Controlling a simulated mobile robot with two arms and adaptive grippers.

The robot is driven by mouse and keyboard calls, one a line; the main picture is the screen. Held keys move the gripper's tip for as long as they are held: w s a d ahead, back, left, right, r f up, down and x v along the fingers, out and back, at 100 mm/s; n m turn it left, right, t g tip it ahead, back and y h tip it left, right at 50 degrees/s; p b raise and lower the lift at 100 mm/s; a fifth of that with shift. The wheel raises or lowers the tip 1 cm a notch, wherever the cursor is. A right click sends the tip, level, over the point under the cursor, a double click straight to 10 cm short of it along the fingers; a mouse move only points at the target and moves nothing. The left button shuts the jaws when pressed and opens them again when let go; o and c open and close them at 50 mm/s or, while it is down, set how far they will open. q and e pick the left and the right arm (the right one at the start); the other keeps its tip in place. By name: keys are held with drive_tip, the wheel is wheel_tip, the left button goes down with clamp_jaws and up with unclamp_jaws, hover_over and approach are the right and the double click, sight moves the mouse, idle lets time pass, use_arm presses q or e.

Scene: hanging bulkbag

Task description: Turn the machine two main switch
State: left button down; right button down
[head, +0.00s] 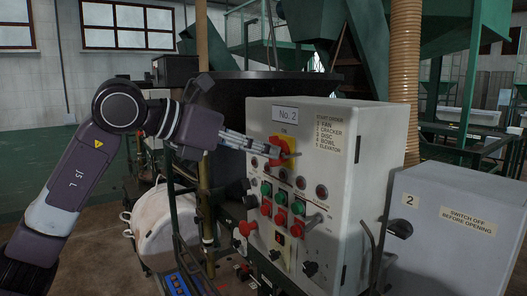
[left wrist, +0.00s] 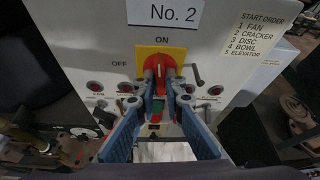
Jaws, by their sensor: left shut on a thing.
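The machine two control box (head: 352,165) is a pale cabinet with a "No. 2" label (head: 286,114), which also shows in the left wrist view (left wrist: 164,12). Its main switch (left wrist: 158,67) is a red handle on a yellow plate (left wrist: 145,54) marked ON above and OFF at the left. The handle looks about upright, toward ON. My left gripper (head: 290,152) reaches in from the left at the switch. In the left wrist view its fingers (left wrist: 158,95) stand on both sides of the red handle's lower part and are shut on it. My right gripper is not in view.
Red and green buttons and small lamps (head: 321,191) sit below the switch. A grey box marked 2 (head: 450,230) stands at the right. A thin post (head: 203,130) and a white bag (head: 155,222) are at the left. A ribbed hose (head: 405,75) rises behind.

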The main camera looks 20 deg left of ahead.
use_arm(q)
drive_tip(key=shift+f+m+y, duration=0.15)
drive_tip(key=shift+m+y, duration=0.25)
idle(0.4)
drive_tip(key=c, duration=2)
unclamp_jaws()
drive_tip(key=shift+s+r, duration=0.1)
drive_tip(key=shift+r, duration=0.1)
drive_tip(key=v, duration=1.2)
drive_tip(key=shift+s+f, duration=0.1)
drive_tip(key=shift+f, duration=0.2)
